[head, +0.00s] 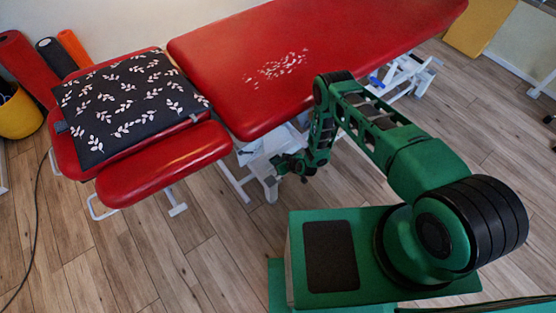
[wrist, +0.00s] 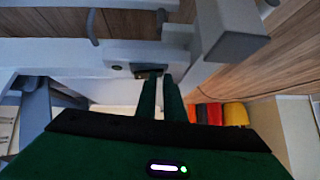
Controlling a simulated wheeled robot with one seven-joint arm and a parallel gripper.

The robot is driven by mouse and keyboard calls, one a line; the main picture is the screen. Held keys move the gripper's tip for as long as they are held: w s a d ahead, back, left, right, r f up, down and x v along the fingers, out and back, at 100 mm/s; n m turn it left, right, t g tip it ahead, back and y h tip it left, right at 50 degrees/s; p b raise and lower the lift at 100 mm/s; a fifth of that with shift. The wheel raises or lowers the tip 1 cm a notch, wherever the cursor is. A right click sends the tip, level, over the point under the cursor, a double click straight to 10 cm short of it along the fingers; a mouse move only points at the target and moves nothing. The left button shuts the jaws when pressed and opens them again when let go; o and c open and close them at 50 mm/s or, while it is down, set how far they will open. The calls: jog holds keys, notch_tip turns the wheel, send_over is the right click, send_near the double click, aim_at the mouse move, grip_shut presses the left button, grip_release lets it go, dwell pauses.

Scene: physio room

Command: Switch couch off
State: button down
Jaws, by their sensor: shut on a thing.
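The red treatment couch (head: 310,50) stands on a white metal frame. In the head view my gripper (head: 279,167) is low beside the frame, under the couch's near edge. In the wrist view the two green fingers of my gripper (wrist: 159,80) are close together and reach to a small dark fitting (wrist: 141,69) on the pale frame beam (wrist: 65,55). The fitting looks like the couch switch. The fingertips are shut on it, but they cover most of it, and I cannot read its setting.
A black cushion with white leaves (head: 130,100) lies on the couch's head section. Coloured rolls (head: 28,65) and a yellow bin (head: 18,115) stand at the left. A grey frame part (wrist: 238,45) is close to the right of my fingers. Wooden floor (head: 150,250) is clear in front.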

jog(key=shift+s+a+f, duration=0.25)
jog(key=shift+a, duration=0.05)
jog(key=s+d+r, duration=0.2)
jog(key=r, duration=0.3)
jog(key=s+d+r, duration=0.2)
jog(key=s+r, duration=0.1)
jog(key=r, duration=0.3)
jog(key=shift+s+r, duration=0.15)
jog(key=shift+s, duration=0.2)
